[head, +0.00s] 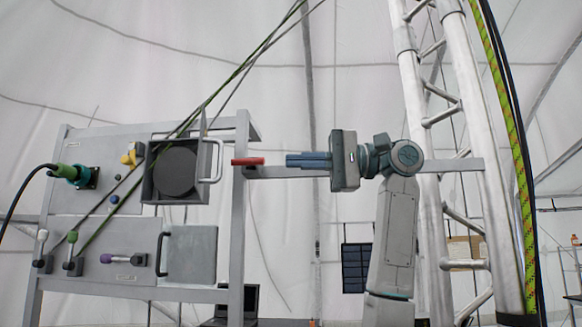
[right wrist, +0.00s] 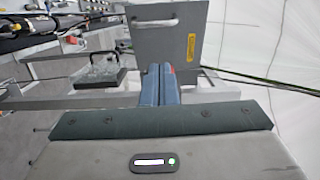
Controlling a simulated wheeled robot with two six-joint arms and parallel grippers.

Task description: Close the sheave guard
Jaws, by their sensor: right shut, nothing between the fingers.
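The sheave guard (head: 213,160) stands open at the right side of a square grey housing, seen nearly edge-on, with a pale handle. A round dark sheave (head: 176,171) shows uncovered inside the housing. In the right wrist view a grey panel, which looks like the guard (right wrist: 165,42), stands upright beyond the fingers, with a yellow label. My right gripper (head: 290,160) is shut and empty, pointing left, to the right of the guard and apart from it in the head view. It also shows in the right wrist view (right wrist: 158,70). My left gripper is out of view.
A red grip (head: 248,161) lies just left of my right fingertips. A lower grey cover (head: 190,254) with a dark handle, coloured levers (head: 72,250) and a teal connector (head: 75,174) are on the rack. Ropes cross before it. A truss tower (head: 465,130) stands right.

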